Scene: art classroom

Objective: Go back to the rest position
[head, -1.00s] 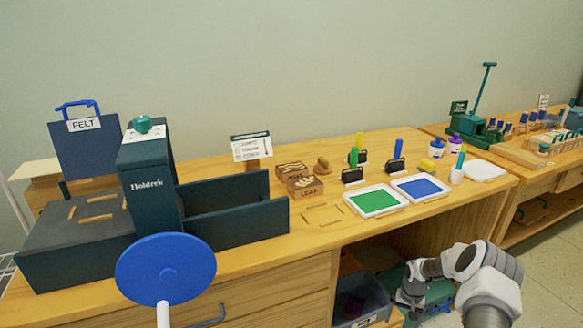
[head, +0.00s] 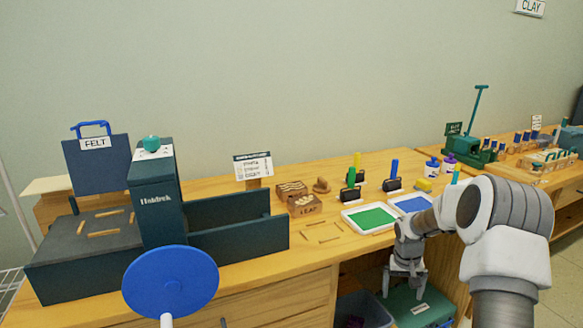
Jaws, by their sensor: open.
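My gripper (head: 404,284) is in the head view at the lower right, pointing down in front of the wooden counter (head: 262,287). It is open, and I see nothing between its fingers. It hangs below the counter top, above a green box with a pale label (head: 420,309) in the opening under the counter. My arm hides part of the counter's right side and part of the blue paint tray (head: 408,204).
A green paint tray (head: 370,217) sits on the counter near my arm. A dark press with a large blue wheel (head: 171,283) fills the left. A grey bin (head: 364,311) stands low beside the green box.

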